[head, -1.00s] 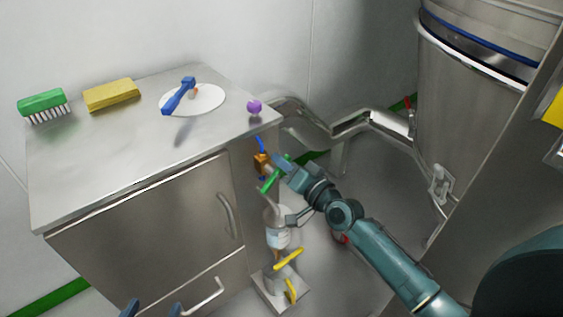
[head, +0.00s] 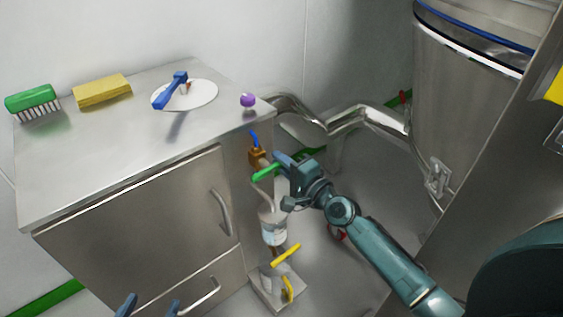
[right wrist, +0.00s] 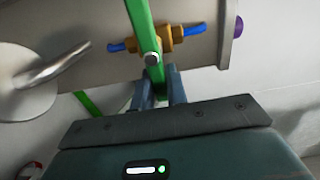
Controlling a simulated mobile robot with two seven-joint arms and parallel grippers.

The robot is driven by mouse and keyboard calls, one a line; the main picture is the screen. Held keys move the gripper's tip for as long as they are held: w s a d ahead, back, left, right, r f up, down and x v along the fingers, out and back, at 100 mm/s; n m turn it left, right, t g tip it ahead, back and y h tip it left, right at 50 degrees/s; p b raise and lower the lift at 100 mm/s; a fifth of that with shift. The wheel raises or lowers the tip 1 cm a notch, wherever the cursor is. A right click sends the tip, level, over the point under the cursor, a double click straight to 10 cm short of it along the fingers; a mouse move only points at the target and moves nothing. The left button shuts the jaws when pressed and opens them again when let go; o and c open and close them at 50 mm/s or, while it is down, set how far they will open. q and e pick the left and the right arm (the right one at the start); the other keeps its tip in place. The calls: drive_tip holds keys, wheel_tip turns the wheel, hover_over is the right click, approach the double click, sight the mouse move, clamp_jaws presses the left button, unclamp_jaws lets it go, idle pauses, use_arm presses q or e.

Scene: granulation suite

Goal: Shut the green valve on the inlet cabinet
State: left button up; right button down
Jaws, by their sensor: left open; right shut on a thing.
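In the right wrist view the green handle (right wrist: 143,30) runs up from between my fingers, in front of the brass fitting (right wrist: 160,40). My right gripper (right wrist: 157,92) is shut on the lower end of this handle; in the head view the right gripper (head: 277,163) partly covers it. My left gripper (head: 150,306) is open and empty at the bottom edge, before the cabinet front.
Below the green handle are a clear labelled bottle (head: 273,228) and a yellow handle (head: 286,255). A steel vessel (head: 465,110) stands right.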

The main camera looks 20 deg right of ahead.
use_arm(q)
drive_tip(key=shift+s+f, duration=0.1)
drive_tip(key=shift+f, duration=0.05)
use_arm(e)
drive_tip(key=shift+f, duration=0.1)
idle(0.3)
drive_tip(key=c, duration=1.4)
unclamp_jaws()
use_arm(q)
drive_tip(key=shift+w+d+t+b, duration=0.25)
drive_tip(key=shift+t+b, duration=0.15)
drive_tip(key=shift+b, duration=0.25)
use_arm(e)
drive_tip(key=v, duration=1.3)
